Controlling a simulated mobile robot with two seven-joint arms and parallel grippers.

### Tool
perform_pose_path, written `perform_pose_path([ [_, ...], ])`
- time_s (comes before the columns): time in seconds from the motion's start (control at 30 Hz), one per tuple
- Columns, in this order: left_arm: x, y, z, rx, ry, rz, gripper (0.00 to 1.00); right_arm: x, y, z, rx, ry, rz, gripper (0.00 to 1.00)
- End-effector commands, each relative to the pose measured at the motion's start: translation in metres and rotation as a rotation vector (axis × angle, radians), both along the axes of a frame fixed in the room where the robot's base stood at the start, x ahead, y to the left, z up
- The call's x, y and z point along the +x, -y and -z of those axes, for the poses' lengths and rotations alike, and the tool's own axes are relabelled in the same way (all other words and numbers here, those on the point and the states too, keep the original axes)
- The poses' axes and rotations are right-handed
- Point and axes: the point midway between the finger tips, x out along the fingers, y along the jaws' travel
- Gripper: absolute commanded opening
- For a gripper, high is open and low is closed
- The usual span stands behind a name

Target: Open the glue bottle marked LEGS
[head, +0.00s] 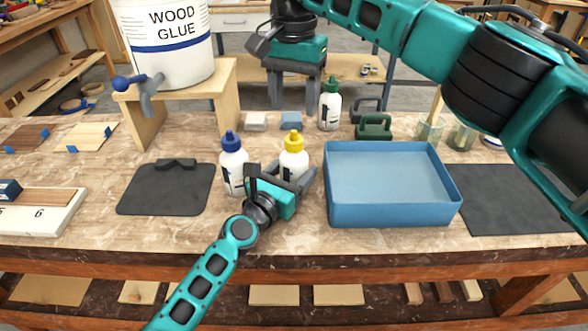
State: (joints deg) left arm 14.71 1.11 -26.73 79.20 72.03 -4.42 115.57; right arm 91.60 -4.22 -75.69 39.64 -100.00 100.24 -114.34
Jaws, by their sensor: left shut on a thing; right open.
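A white bottle with a yellow cap (293,158) stands upright near the middle of the table. My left gripper (281,172) is shut on this bottle, and the gripper body hides its lower part. A white bottle with a blue cap (232,160) stands just left of it. A white bottle with a green cap (329,106) stands farther back to the right. The bottle labels are too small or too hidden to read, so I cannot tell which is marked LEGS. My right gripper (295,98) is open and empty, pointing down above the table's back, behind the bottles.
A blue tray (393,213) lies right of the bottles. A large WOOD GLUE bucket (172,65) stands on a wooden stand (225,92) at back left. Dark mats (165,195) lie left and far right. Small blocks and green clamps (374,127) sit behind.

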Motion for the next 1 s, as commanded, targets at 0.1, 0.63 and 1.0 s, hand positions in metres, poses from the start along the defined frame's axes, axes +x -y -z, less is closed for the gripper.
perform_pose_path([
  [0.1, 0.0000, -0.0001, 0.0003, 0.000, -0.001, 0.000, 0.11, 0.0000, 0.0000, 0.0000, 0.000, 0.000, 0.000, 0.58],
  [0.63, 0.0000, -0.0001, 0.0004, 0.000, -0.001, 0.000, 0.00, -0.0002, -0.0005, 0.0002, 0.000, 0.000, 0.609, 0.58],
  [1.0, 0.0000, -0.0001, 0.0004, 0.000, -0.001, 0.000, 0.00, -0.0003, -0.0006, 0.0000, 0.000, 0.001, 1.326, 0.58],
])
